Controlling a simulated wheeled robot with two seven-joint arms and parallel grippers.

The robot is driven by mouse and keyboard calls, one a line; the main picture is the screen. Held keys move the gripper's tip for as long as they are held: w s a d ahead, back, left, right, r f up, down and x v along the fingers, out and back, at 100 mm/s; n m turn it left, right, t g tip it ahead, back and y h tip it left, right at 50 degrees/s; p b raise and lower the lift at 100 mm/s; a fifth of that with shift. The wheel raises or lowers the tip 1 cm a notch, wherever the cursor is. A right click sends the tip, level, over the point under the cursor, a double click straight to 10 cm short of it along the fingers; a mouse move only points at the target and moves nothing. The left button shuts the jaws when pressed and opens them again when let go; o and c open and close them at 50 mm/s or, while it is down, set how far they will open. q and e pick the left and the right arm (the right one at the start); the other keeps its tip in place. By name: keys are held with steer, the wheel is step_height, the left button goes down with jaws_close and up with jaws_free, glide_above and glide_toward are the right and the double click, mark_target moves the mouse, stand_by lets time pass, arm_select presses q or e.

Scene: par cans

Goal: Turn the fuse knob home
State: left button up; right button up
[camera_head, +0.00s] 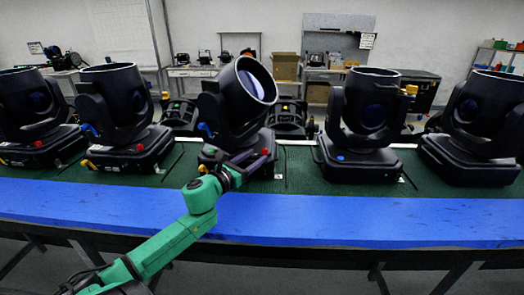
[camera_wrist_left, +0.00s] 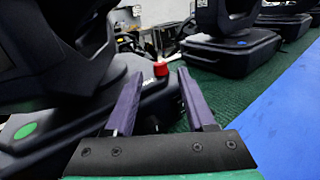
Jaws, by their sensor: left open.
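The fuse knob is a small red cap (camera_head: 265,152) on the base of the middle black par can (camera_head: 235,100), whose head is tilted to the right. In the left wrist view the red knob (camera_wrist_left: 161,69) shows between my two fingertips, by the top edge of the dark base. My left gripper (camera_head: 249,158) is open in front of that base; its purple fingers (camera_wrist_left: 160,78) straddle the knob in the picture. I cannot tell whether they touch it. Part of the base is hidden behind the fingers. My right gripper is not in view.
Other black par cans stand left (camera_head: 120,110) and right (camera_head: 368,115) on the green mat (camera_head: 300,170). Two at the left also carry red knobs. A green disc (camera_wrist_left: 26,131) marks the near base.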

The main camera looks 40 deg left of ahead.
mark_target(263, 151)
arm_select(q)
steer(key=w, duration=0.3)
steer(key=shift+a+r, duration=0.1)
steer(key=shift+a, duration=0.05)
steer(key=shift+w, duration=0.6)
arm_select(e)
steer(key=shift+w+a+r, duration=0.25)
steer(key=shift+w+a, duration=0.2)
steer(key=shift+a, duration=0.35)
arm_select(q)
steer(key=shift+c, duration=0.3)
jaws_close()
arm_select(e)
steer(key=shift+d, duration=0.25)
